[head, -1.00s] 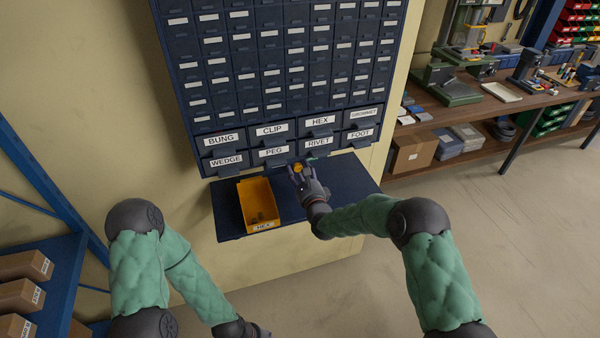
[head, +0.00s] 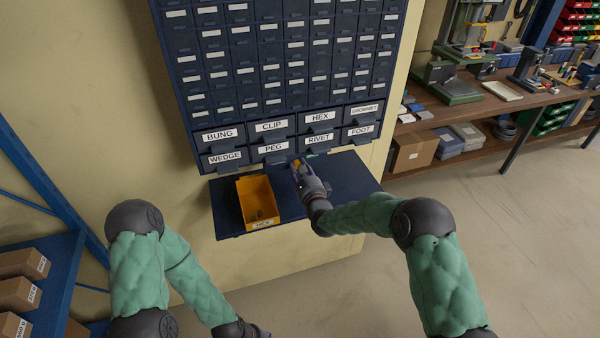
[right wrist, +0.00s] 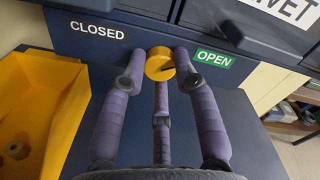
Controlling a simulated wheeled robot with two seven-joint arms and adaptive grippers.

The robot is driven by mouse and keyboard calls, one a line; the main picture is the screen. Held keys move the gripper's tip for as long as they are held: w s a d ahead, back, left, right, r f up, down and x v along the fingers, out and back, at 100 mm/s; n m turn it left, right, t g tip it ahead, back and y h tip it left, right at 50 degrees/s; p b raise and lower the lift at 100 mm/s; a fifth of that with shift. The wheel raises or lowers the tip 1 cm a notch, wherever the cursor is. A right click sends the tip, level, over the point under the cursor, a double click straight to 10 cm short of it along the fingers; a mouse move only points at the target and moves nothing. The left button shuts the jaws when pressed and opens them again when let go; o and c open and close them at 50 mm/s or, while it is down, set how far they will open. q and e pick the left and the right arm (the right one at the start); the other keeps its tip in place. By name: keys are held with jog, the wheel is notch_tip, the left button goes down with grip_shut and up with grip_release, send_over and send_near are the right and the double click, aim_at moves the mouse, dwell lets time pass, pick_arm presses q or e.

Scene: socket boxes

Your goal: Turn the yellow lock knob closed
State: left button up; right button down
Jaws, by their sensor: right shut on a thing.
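The yellow lock knob (right wrist: 159,64) sits on the front of the blue cabinet, below the drawers. It shows as a small yellow spot in the head view (head: 296,164). A white CLOSED label (right wrist: 98,30) is left of it and a green OPEN label (right wrist: 213,57) is right of it. A dark mark on the knob lies on its lower right, toward OPEN. My right gripper (right wrist: 161,60) is shut on the knob, with fingers at its left, right and below. My left gripper (head: 250,330) is low in the head view; its fingers are not clear.
A yellow bin (head: 241,200) labelled HEX holds small dark parts and stands on the blue shelf (head: 345,184), left of my right gripper. Labelled drawers (head: 270,127) rise just above the knob. A workbench (head: 530,100) stands at the right and a blue rack with boxes (head: 55,270) at the left.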

jog(key=shift+f+n+b, duration=0.1)
jog(key=shift+n+b, duration=7.9)
jog(key=shift+n, duration=4.2)
jog(key=c, duration=0.9)
grip_release()
jog(key=shift+c, duration=0.2)
jog(key=shift+s, duration=0.15)
